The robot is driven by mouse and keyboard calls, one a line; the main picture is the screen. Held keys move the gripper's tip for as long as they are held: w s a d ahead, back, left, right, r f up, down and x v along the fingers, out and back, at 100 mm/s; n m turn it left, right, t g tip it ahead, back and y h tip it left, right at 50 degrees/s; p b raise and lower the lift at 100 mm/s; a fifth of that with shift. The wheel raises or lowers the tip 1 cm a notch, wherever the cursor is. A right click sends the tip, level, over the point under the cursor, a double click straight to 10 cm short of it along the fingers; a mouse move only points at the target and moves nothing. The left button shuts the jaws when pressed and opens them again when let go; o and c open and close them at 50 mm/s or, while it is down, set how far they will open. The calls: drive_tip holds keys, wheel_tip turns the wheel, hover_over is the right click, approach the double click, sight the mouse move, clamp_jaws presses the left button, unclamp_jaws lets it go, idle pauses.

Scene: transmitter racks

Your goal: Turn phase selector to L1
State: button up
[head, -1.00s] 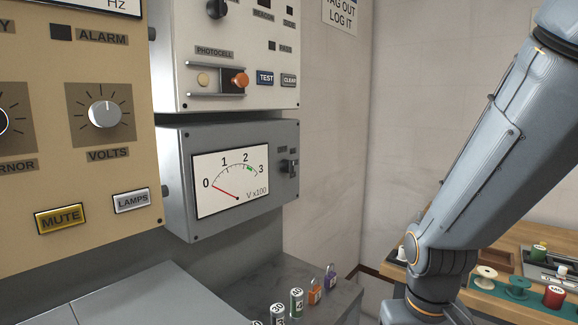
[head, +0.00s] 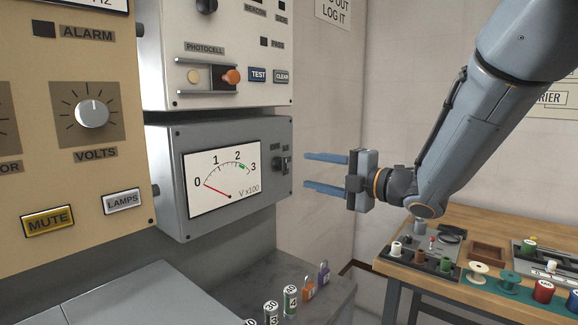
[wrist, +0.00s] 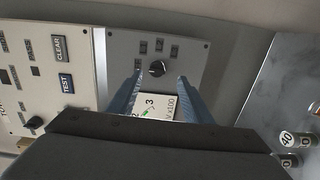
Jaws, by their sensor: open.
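The black rotary knob (head: 283,165), which I take to be the phase selector, is on the right part of the grey meter box (head: 240,215). In the wrist view the knob (wrist: 157,68) is round, with small dark label plates around it, too small to read. My gripper (head: 306,171) is open and empty, its two blue fingers pointing left at the knob, with a gap between. In the wrist view the fingers of my gripper (wrist: 160,78) appear on either side of the knob. The knob's pointed setting is not clear.
The voltmeter (head: 222,181) on the same box has its needle near 0. The white panel (head: 210,90) with TEST and CLEAR buttons is just above. Padlocks and cylinders stand on a grey ledge below. A wooden bench (head: 450,215) with spools is at right.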

sight(286, 165)
drive_tip(key=shift+n+y, duration=0.3)
drive_tip(key=p+x, duration=0.1)
drive_tip(key=x, duration=0.6)
drive_tip(key=shift+a+r+p, duration=0.15)
drive_tip(key=shift+a+p, duration=0.2)
drive_tip(key=shift+a, duration=0.2)
drive_tip(key=shift+c, duration=0.2)
drive_tip(key=c, duration=1)
